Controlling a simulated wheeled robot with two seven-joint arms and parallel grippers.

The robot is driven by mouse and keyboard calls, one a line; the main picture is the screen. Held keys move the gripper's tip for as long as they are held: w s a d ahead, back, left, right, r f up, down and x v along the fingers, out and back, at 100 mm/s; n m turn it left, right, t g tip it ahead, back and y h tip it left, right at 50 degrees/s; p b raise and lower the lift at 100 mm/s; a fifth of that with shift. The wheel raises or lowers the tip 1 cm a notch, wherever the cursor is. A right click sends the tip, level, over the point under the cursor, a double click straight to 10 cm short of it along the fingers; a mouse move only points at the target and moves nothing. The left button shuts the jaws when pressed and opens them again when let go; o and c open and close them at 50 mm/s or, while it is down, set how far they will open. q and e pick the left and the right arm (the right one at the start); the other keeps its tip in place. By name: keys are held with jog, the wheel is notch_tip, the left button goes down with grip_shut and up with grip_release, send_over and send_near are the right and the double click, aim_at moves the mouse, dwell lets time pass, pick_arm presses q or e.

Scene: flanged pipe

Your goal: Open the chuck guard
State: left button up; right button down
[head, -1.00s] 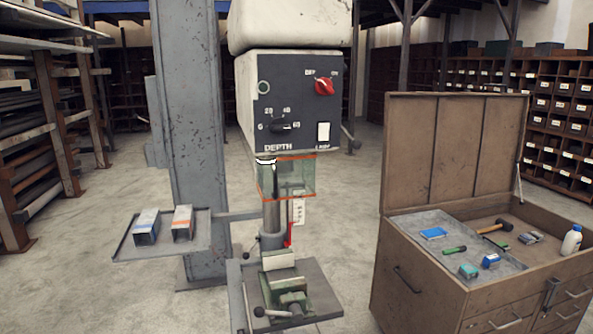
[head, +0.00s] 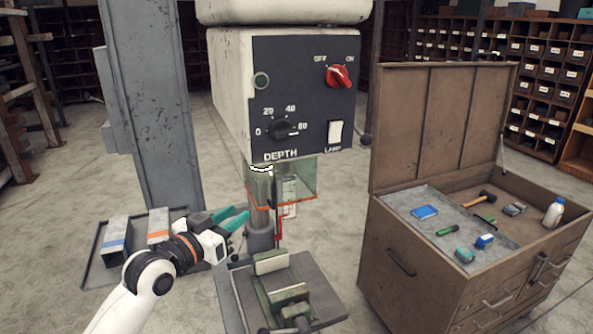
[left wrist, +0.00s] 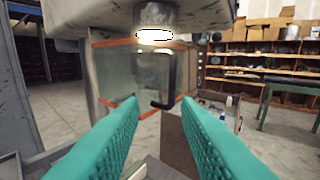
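The chuck guard (head: 298,183) is a clear box with orange edges, hanging below the drill press head around the chuck. It looks closed. In the left wrist view the guard (left wrist: 118,72) is straight ahead, with a dark handle (left wrist: 168,85) on its near side. My left gripper (head: 241,217) has teal fingers and is left of the guard and a little below it in the head view. Its fingers (left wrist: 160,112) are apart with nothing between them, pointing at the guard without visible contact. My right gripper is not in view.
The drill press head (head: 290,95) has a depth dial and a red switch. A vise (head: 285,293) sits on the table below. A side tray (head: 92,270) with metal blocks is at the left. An open tool chest (head: 400,285) stands at the right.

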aim_at(272, 186)
pick_arm(q)
jog(key=shift+m+h, duration=0.3)
jog(key=shift+h, duration=0.1)
jog(key=p+x, duration=0.1)
jog(key=x, duration=0.3)
jog(key=r+p+x, duration=0.1)
jog(key=x, duration=0.3)
jog(key=s+d+r+p+x, duration=0.1)
jog(key=x, duration=0.3)
jog(key=shift+r, duration=0.2)
jog(key=shift+w+d+f, duration=0.1)
jog(key=shift+w, duration=0.1)
grip_shut()
